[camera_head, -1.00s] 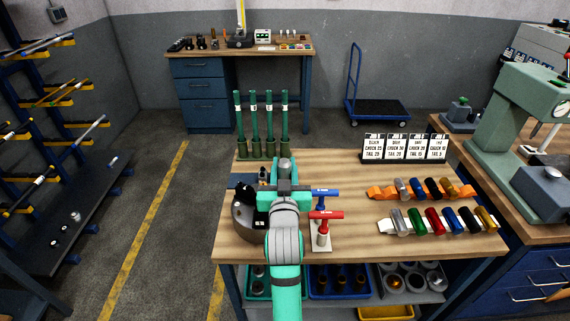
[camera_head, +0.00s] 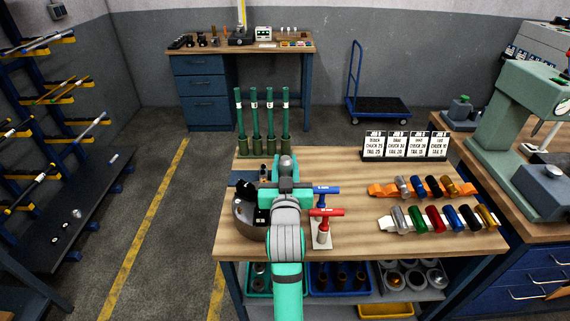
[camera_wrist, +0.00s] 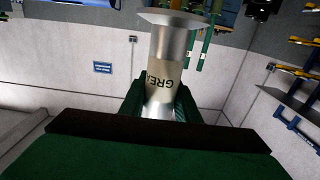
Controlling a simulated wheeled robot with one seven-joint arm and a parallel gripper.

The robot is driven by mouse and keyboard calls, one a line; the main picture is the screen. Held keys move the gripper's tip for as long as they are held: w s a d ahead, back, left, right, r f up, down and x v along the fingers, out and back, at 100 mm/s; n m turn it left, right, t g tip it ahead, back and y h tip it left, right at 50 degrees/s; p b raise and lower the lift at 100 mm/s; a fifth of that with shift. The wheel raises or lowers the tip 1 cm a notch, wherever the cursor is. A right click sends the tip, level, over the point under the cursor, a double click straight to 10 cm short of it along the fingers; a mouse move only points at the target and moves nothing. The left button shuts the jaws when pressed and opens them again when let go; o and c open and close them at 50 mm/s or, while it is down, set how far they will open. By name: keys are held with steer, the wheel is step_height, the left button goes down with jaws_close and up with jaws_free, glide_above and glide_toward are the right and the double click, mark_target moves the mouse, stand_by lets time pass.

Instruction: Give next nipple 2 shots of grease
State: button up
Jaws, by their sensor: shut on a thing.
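My gripper (camera_wrist: 157,108) is shut on a silver grease cylinder (camera_wrist: 172,45) with a pale label whose letters read "GRE". In the wrist view the two dark green fingers stand on either side of its lower part, and a wide silver rim shows at its other end. In the head view my gripper (camera_head: 286,183) is over the workbench, and a grey rounded end beyond it seems to be part of the held cylinder. Just left of it on the bench stands a round dark-grey chuck-like body (camera_head: 244,216) with black jaws, partly hidden by my arm. No grease nipple can be made out.
Close on the right are a blue T-handle key (camera_head: 327,190) and a red one (camera_head: 326,212). Several green upright tubes (camera_head: 256,125) stand behind. Job cards (camera_head: 405,146) and rows of coloured sleeves (camera_head: 437,219) are farther right. The bench (camera_head: 350,240) is bare at its front middle.

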steer(key=shift+f, duration=1.15)
stand_by(0.9)
steer(key=shift+r, duration=0.6)
steer(key=shift+f, duration=0.3)
stand_by(2.5)
steer(key=shift+r, duration=0.7)
steer(key=shift+r, duration=2.95)
